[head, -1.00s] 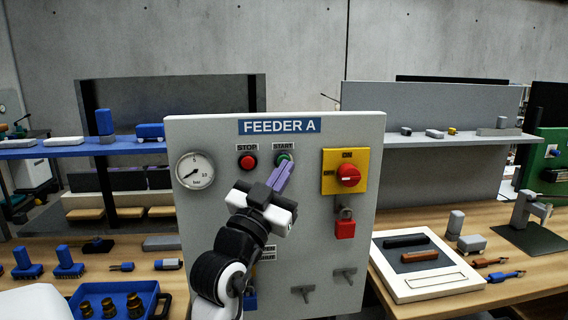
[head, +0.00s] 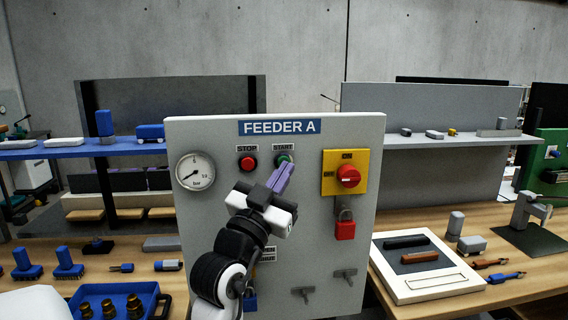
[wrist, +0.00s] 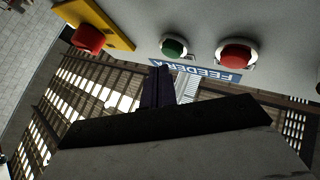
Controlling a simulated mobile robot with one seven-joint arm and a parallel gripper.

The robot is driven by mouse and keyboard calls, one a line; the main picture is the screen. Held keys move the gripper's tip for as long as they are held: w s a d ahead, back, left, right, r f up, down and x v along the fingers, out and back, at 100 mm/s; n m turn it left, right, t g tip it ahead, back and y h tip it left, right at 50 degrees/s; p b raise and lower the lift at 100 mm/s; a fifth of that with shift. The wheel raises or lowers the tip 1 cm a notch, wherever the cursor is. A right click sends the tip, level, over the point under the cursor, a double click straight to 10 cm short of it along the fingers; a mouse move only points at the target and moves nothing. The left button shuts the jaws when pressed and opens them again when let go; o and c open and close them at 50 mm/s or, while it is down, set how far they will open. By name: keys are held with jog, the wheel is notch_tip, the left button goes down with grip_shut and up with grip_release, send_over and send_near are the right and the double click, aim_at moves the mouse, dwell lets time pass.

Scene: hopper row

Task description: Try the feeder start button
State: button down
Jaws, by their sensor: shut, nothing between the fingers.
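The green start button (head: 284,158) sits under the START label on the grey FEEDER A panel (head: 220,135). It also shows in the wrist view (wrist: 173,47) in its pale ring. My gripper (head: 286,168) is shut and empty, its purple fingers pointing up at the panel just below the start button. In the wrist view the dark fingertips (wrist: 160,72) are close to the green button, slightly to its left. I cannot tell whether they touch it. The red stop button (head: 248,162) is to the left in the head view.
A yellow switch with a red knob (head: 348,175) and a red padlock (head: 345,230) are on the panel's right side. A gauge (head: 195,171) is at its left. T-shaped handles (head: 303,294) stick out low. Benches with parts flank the panel.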

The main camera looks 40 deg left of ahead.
dwell(0.8)
jog(key=shift+w+a+b, duration=0.3)
jog(key=shift+a+b, duration=0.05)
jog(key=shift+b, duration=0.05)
jog(key=shift+w+a+b, duration=0.25)
jog(key=shift+a+b, duration=0.05)
dwell(0.7)
jog(key=shift+s+d, duration=0.55)
jog(key=shift+d, duration=0.1)
dwell(0.3)
jog(key=shift+s+d+b, duration=0.4)
jog(key=shift+s+d, duration=1.25)
jog(key=shift+d, duration=0.25)
